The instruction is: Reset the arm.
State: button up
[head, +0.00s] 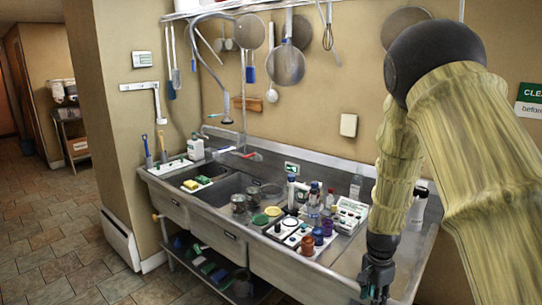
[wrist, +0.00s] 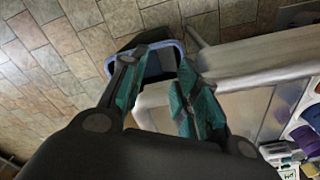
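My gripper (head: 376,284) hangs from my arm, fingers pointing down, over the right end of the steel sink counter (head: 345,262) in the head view. In the wrist view my gripper (wrist: 157,70) has its two dark and teal fingers apart with nothing held between them. Beyond the fingertips in that view are the counter's pale edge, the tiled floor and a dark bucket with a blue rim (wrist: 167,56). My arm covers the right part of the head view and hides part of the counter and wall there.
Bottles, jars and a white tray (head: 303,239) with coloured cups crowd the counter left of my gripper. Sink basins (head: 230,188) lie farther left. Pans and utensils hang on the wall. Floor (head: 55,235) is clear at left.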

jog(key=s+f+n+b, duration=0.1)
jog(key=s+f+n, duration=0.1)
jog(key=s+f, duration=0.35)
jog(key=s+a+f+n, duration=0.1)
jog(key=s+f+n, duration=0.15)
jog(key=f, duration=0.65)
jog(key=s+f+n+b, duration=0.1)
jog(key=s+f, duration=0.3)
jog(key=f, duration=0.3)
jog(key=s+a+f+n+b, duration=0.1)
jog(key=s+a+f+n, duration=0.1)
jog(key=s, duration=0.6)
jog(key=s+a+f+n+b, duration=0.1)
jog(key=s+a+f+n, duration=0.1)
jog(key=s, duration=0.7)
jog(key=s+a+f+n+b, duration=0.1)
jog(key=s+f+n, duration=0.3)
jog(key=s, duration=0.5)
jog(key=shift+a+f+y, duration=0.3)
jog(key=shift+a+f, duration=0.35)
jog(key=shift+f, duration=0.1)
